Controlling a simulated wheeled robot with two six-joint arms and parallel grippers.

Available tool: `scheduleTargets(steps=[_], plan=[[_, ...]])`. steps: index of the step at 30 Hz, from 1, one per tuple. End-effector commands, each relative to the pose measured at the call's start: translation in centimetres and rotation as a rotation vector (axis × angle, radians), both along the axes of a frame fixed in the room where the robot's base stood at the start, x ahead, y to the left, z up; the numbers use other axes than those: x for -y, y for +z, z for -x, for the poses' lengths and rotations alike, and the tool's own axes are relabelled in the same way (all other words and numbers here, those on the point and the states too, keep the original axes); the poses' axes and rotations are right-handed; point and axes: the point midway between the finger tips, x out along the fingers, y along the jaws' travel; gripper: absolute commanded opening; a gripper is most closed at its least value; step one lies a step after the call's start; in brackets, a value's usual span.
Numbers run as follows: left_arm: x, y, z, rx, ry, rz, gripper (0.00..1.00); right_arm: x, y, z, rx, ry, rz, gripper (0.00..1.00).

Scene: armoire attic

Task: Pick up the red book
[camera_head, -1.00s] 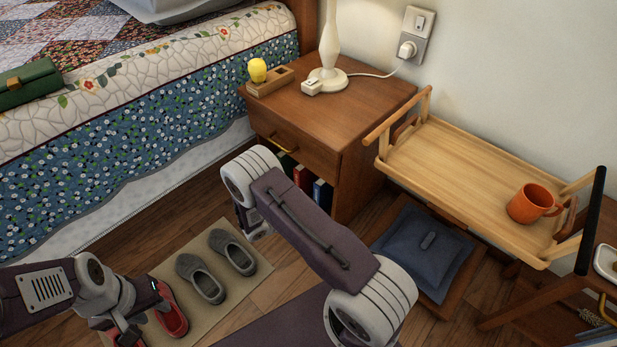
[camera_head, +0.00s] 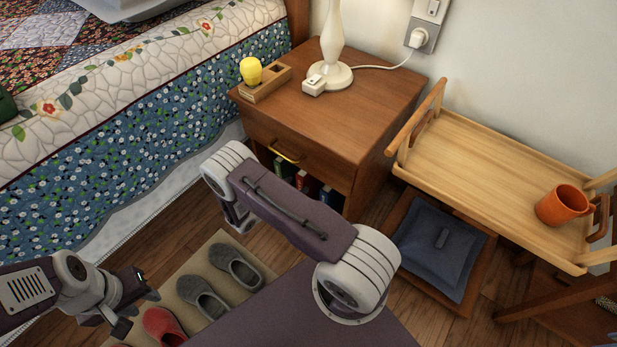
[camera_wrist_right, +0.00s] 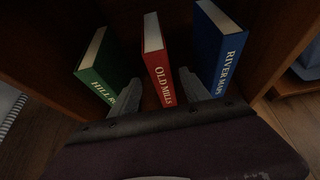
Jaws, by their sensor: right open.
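The red book (camera_wrist_right: 158,66), lettered OLD MILLS, stands upright between a green book (camera_wrist_right: 100,66) and a blue book (camera_wrist_right: 218,48) in the right wrist view. In the head view, the red book (camera_head: 302,181) shows only partly, in the open space below the nightstand drawer, behind my right arm. My right gripper (camera_wrist_right: 158,88) is open. Its fingers reach in on either side of the red book's lower spine; I cannot tell whether they touch it. My left gripper (camera_head: 138,312) is open and empty over the shoe mat, far from the book.
The nightstand (camera_head: 372,100) carries a lamp (camera_head: 333,72) and a yellow object in a wooden holder (camera_head: 265,84). A wooden tray table (camera_head: 490,170) with an orange mug (camera_head: 563,204) stands right.

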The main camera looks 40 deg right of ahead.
Motion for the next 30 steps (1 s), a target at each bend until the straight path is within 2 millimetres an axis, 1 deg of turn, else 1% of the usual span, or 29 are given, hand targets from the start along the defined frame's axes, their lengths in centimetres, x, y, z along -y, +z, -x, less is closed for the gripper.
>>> scheduleTargets(steps=[1,3,6,9,10,13,15,16,20,26,27,29,30], plan=[[0.0,-1.5,0.0,-0.001,0.0,0.0,0.36,0.9,-1.2,-0.1,0.0,-0.005,0.0,0.55],[0.0,-2.3,0.0,-0.001,0.0,0.0,0.36,1.8,-1.7,-0.4,0.0,-0.005,0.0,0.55],[0.0,-2.7,0.0,-0.001,0.0,0.0,0.36,2.6,-1.7,-0.7,0.0,-0.004,0.0,0.55],[0.0,-2.6,0.0,-0.001,0.0,0.0,0.36,2.8,-1.5,-0.7,0.0,-0.001,0.0,0.55],[0.0,-2.9,0.0,-0.001,0.0,0.0,0.36,3.0,-1.7,-0.8,0.0,-0.002,0.0,0.55],[0.0,-5.0,0.0,0.0,0.0,0.0,0.36,4.5,-2.8,-1.0,0.001,-0.006,0.0,0.55],[0.0,-6.3,0.0,-0.001,0.0,0.0,0.36,5.7,-3.2,-1.3,0.002,-0.006,0.001,0.55],[0.0,-6.6,0.0,-0.001,0.0,0.0,0.36,6.1,-3.3,-1.4,0.001,-0.006,0.0,0.55],[0.0,-7.2,0.0,-0.001,0.0,0.0,0.36,7.3,-3.4,-1.8,0.0,-0.004,0.0,0.55],[0.0,-7.0,0.0,0.0,0.0,0.0,0.36,7.5,-3.2,-1.9,0.0,-0.001,0.0,0.55],[0.0,-7.0,0.0,0.0,0.0,0.0,0.36,7.5,-3.2,-1.9,0.0,-0.001,0.0,0.52],[0.0,-7.0,0.0,0.0,0.0,0.0,0.36,7.4,-3.2,-1.9,0.0,-0.001,0.0,0.35],[0.0,-7.0,0.0,0.0,0.0,0.0,0.36,7.4,-3.2,-1.9,0.0,-0.001,0.0,0.24]])
